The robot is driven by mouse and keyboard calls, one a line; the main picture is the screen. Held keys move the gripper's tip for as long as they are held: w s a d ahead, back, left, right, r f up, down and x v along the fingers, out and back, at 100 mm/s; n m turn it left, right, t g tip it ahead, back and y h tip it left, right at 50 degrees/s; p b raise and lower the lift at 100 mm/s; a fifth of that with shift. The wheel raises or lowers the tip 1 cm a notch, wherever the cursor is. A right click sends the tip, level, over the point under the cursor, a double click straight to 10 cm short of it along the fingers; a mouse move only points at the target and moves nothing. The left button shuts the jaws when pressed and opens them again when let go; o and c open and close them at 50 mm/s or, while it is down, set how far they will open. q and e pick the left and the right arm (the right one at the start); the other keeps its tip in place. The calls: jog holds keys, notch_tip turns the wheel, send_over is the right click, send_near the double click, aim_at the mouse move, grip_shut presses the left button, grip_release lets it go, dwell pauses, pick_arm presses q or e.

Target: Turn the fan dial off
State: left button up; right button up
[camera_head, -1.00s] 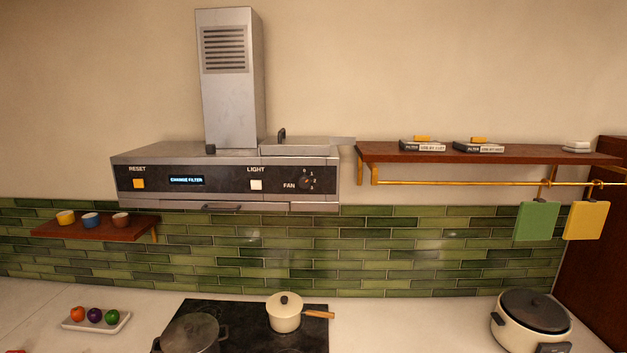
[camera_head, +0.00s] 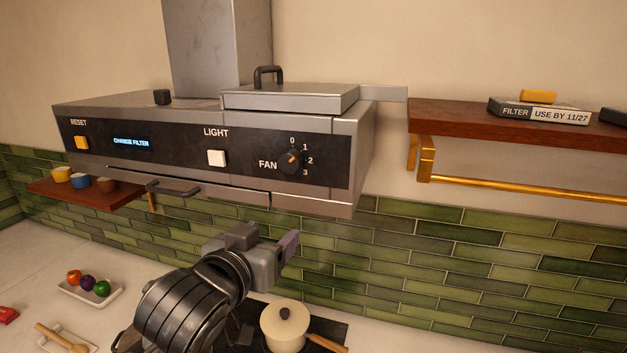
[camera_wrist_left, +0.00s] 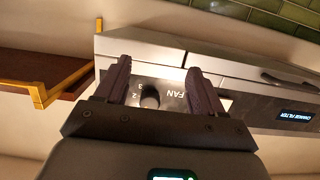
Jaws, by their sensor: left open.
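The fan dial (camera_head: 291,160) is a round black knob with an orange mark, on the hood's dark front panel, beside the numbers 0 to 3. Its mark looks turned toward the upper right; the exact setting is hard to read. My left gripper (camera_head: 270,240) is below and in front of the hood, apart from the dial. In the left wrist view the panel appears upside down, and the dial (camera_wrist_left: 150,98) shows between the open, empty fingers (camera_wrist_left: 158,80). My right gripper is not in view.
The panel also has a white light button (camera_head: 217,158), a yellow reset button (camera_head: 82,143) and a display (camera_head: 131,142) reading "CHANGE FILTER". A handle (camera_head: 173,188) sticks out below. A wooden shelf (camera_head: 450,117) with a brass rail is at right. A pot (camera_head: 285,330) stands below.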

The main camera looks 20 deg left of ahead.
pick_arm(q)
jog(key=t, duration=0.2)
send_near(288, 165)
jog(key=s, duration=0.2)
jog(key=w+p, duration=0.1)
jog(key=w, duration=0.8)
jog(key=shift+w+f+p, duration=0.1)
jog(key=shift+w+p, duration=0.2)
jog(key=shift+w, duration=0.55)
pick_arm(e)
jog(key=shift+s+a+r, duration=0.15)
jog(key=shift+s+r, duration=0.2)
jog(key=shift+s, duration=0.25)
pick_arm(q)
jog(key=shift+c, duration=0.5)
jog(key=c, duration=1)
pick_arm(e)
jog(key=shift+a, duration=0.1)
